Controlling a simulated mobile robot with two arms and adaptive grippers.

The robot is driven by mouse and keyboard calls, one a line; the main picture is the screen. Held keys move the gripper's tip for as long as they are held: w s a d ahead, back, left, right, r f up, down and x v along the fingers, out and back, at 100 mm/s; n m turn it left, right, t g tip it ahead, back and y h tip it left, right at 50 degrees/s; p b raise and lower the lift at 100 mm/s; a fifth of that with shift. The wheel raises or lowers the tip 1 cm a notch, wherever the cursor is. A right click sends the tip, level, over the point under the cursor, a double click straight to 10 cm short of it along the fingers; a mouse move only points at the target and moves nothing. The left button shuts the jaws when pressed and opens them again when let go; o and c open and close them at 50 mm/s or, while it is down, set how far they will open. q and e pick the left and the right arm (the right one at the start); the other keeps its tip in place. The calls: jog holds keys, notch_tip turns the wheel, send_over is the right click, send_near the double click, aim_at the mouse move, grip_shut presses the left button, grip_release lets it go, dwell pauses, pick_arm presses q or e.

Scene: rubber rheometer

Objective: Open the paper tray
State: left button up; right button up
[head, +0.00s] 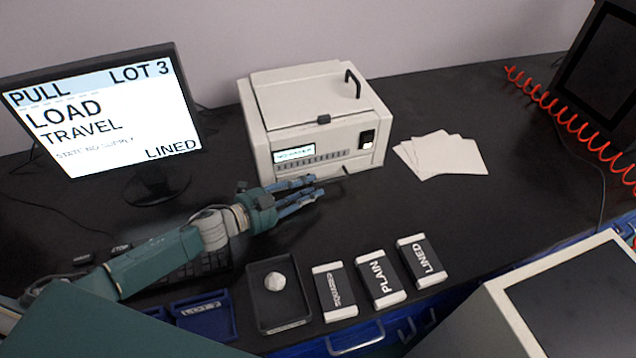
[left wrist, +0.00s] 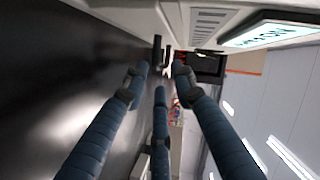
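A beige printer-like machine (head: 318,112) stands at the back middle in the head view, with a small lit display and a dark handle on its lid. Its low front edge, where a paper tray would sit, is partly hidden by my fingers; no pulled-out tray shows. My left gripper (head: 312,187) is right in front of that edge, fingers apart. In the left wrist view the blue fingers (left wrist: 160,82) point along the machine's front (left wrist: 215,22). A small dark upright part (left wrist: 157,52) shows just beyond the fingertips; I cannot tell whether they touch it. My right gripper is out of view.
A monitor (head: 102,115) stands left. White paper sheets (head: 445,157) lie right of the machine. A black tray (head: 279,318) with a pale lump (head: 275,281) and packs labelled PLAIN (head: 381,278) and LINED (head: 422,261) lie in front. A red coiled cord (head: 570,120) hangs right.

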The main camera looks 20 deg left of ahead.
aim_at(321, 183)
pick_arm(q)
jog(key=shift+x, duration=1.75)
jog(key=shift+s, duration=0.1)
grip_shut()
jog(key=shift+r, duration=0.1)
